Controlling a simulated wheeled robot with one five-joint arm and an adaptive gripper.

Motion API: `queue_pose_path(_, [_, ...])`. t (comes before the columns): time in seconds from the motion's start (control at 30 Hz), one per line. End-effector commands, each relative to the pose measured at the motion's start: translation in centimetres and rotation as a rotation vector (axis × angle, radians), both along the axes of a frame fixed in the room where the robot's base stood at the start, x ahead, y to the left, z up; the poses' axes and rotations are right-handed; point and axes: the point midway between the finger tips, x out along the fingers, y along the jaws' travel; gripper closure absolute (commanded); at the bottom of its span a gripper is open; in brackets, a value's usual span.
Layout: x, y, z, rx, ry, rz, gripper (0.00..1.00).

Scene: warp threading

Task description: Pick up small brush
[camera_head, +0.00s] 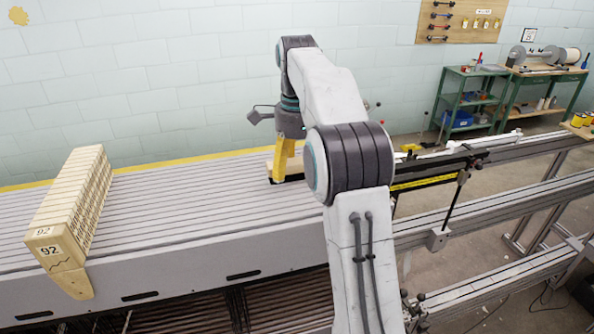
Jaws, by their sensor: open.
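My gripper (284,172) points down over the grey slatted bed, with yellow fingers below a dark wrist. The fingers are beside or over a small pale wooden piece with a dark lower edge, which looks like the small brush (297,165). The piece lies on the bed and is partly hidden by the fingers and by my arm. I cannot tell whether the fingers touch it.
The grey slatted bed (160,206) is mostly bare. A pale slotted block marked 92 (50,235) stands at its left end. Metal rails (500,218) run off to the right. A green shelf (468,100) and a workbench (545,80) stand at the back right.

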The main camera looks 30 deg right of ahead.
Motion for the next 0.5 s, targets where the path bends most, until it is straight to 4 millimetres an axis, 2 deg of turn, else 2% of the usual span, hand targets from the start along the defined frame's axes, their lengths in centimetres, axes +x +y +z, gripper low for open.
queue_pose_path(0.2, [0.0,0.0,-1.1,0.000,0.000,0.000,0.22])
queue_pose_path(0.5, [0.0,0.0,-1.5,0.000,0.000,0.000,0.22])
